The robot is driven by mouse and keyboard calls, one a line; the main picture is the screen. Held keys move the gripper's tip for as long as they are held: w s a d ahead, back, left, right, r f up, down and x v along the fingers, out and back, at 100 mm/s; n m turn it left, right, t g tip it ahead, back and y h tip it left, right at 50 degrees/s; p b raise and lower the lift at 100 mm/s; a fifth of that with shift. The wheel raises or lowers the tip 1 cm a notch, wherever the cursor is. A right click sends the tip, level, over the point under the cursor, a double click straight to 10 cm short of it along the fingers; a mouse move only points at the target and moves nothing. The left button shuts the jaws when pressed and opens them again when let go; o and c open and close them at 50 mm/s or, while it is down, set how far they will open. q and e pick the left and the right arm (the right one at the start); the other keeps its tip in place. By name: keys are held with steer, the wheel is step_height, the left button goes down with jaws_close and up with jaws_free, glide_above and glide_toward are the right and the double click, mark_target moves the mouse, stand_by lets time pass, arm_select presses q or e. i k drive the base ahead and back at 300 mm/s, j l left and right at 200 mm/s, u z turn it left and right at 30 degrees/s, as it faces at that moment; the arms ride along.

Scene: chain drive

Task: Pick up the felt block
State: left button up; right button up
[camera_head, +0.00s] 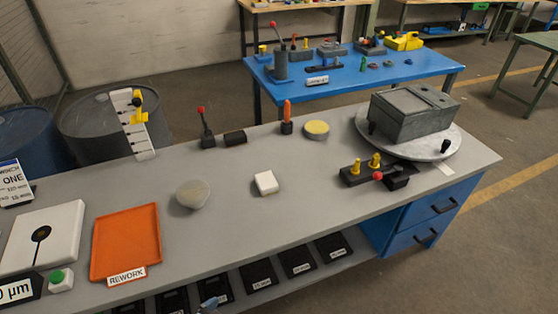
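A small white block (266,183), which looks like the felt block, lies flat near the middle of the grey workbench (330,185). Its top is bare and nothing touches it. A small dark block (235,137) lies farther back beside a red-knobbed lever (206,130); I cannot tell its material. Neither of my grippers shows in this view.
A grey round object (193,194) stands left of the white block, then an orange REWORK tray (125,240). A clamp with a red knob (377,174) and a grey box (410,115) on a round plate (448,143) are right. The bench around the white block is clear.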

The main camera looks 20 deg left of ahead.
mark_target(266, 183)
steer(key=i+l+u, duration=0.4)
steer(key=i+l, duration=0.2)
steer(key=i+l+u, duration=0.35)
steer(key=i+l, duration=0.3)
steer(key=l, duration=0.2)
